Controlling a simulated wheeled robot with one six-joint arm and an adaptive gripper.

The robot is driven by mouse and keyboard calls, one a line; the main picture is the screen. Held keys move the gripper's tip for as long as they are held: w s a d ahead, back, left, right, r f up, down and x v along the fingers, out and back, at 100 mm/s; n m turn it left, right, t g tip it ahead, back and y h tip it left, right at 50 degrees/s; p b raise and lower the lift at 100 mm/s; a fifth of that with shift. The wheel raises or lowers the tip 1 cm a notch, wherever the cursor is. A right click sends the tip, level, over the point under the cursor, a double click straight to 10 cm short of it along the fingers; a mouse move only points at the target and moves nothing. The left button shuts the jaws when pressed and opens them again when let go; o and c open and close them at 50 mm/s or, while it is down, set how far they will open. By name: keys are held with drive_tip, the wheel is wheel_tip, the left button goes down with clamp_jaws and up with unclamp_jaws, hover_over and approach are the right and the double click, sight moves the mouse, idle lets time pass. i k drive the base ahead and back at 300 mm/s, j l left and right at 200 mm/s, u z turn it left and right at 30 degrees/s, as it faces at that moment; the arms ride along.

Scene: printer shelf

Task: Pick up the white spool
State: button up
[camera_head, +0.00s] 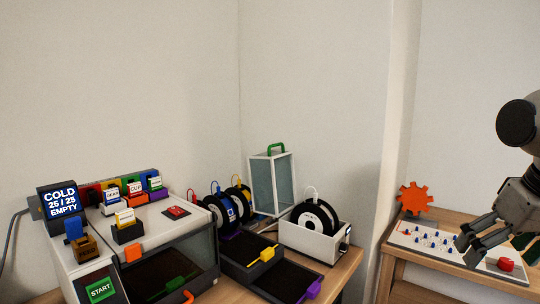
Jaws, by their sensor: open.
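A spool (315,219) with black flanges, a white ring around its hub and a white loop on top stands upright in a white open box on the table. It is the spool that looks white; how much filament it holds is hard to tell. My gripper (466,245) is at the far right, open and empty, its fingers pointing down and left. It is above or in front of a white board on the right-hand shelf, well apart from the spool.
Several other spools (218,211) with coloured loops stand left of the white box (292,236). A glass case (273,184) with a green handle is behind. Dark trays (285,279) lie in front. A printer-like machine (170,243) fills the left. An orange gear (415,197) stands right.

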sight(321, 217)
drive_tip(key=i+l+u, duration=0.2)
drive_tip(key=l+u, duration=0.3)
drive_tip(key=i+l+u, duration=0.1)
drive_tip(key=l+u, duration=0.35)
drive_tip(key=l, duration=0.15)
drive_tip(key=l+u, duration=0.5)
drive_tip(key=l, duration=0.15)
